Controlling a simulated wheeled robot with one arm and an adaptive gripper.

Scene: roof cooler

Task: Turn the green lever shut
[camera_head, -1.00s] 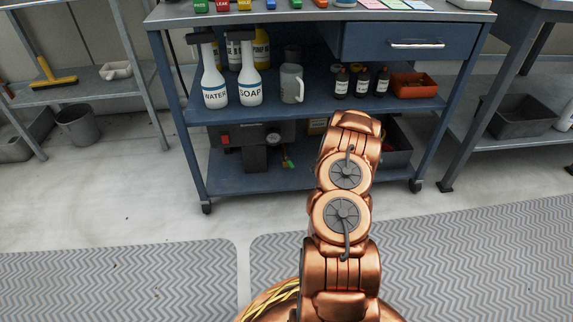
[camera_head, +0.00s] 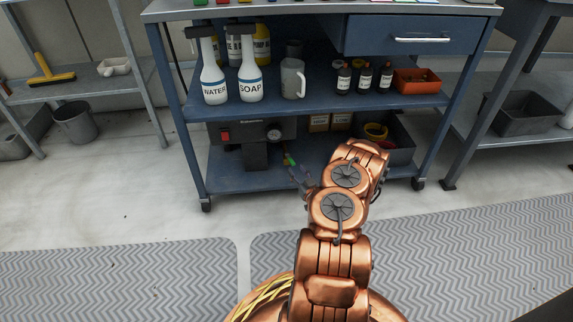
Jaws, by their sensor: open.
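A small green lever (camera_head: 287,159) shows on the lower shelf of the blue cart, just right of a dark machine (camera_head: 252,138) with a red switch and a round gauge. A small red or orange piece is beside the lever. My gripper (camera_head: 298,171) is open and empty just below and right of the lever in the picture, its dark fingers pointing up and left. Whether a finger touches the lever cannot be told. My copper arm hides part of the lower shelf to the right.
The blue cart's middle shelf (camera_head: 320,103) above holds a WATER bottle (camera_head: 213,85), a SOAP bottle (camera_head: 250,83), a jug (camera_head: 292,79), small dark bottles and an orange bin (camera_head: 416,81). Cardboard boxes (camera_head: 330,122) and a grey bin (camera_head: 402,152) stand on the lower shelf.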

